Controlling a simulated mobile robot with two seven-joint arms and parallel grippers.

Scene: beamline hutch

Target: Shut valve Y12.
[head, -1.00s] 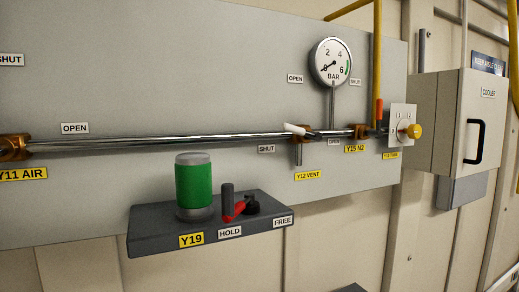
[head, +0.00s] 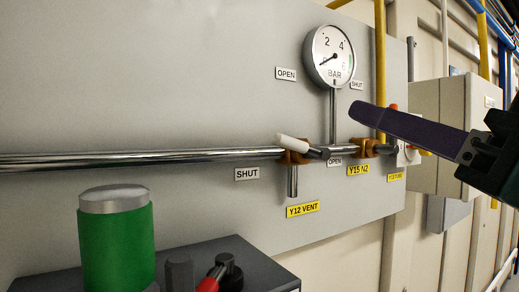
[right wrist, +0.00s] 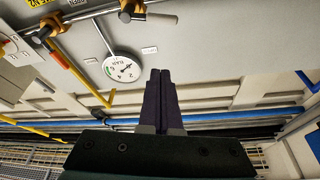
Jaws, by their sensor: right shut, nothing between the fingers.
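Valve Y12 (head: 293,157) is a brass body on the chrome pipe, above the yellow Y12 VENT label (head: 303,209). Its white-ended handle (head: 292,143) lies slanted near the pipe line, its white end up and left. An OPEN label (head: 286,74) is above it and a SHUT label (head: 246,174) is at its lower left. In the right wrist view, the valve (right wrist: 131,10) is at the top edge, partly cut off. My right gripper (head: 366,113) is shut and empty, right of the valve and apart from it. Its purple fingers (right wrist: 160,78) also show in the right wrist view. My left gripper is not in view.
A pressure gauge (head: 329,56) stands above the pipe, close to my right fingers. The Y15 N2 valve (head: 365,148) sits right of Y12. A green cylinder (head: 116,245) and a red lever (head: 211,280) are on a dark shelf below left.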

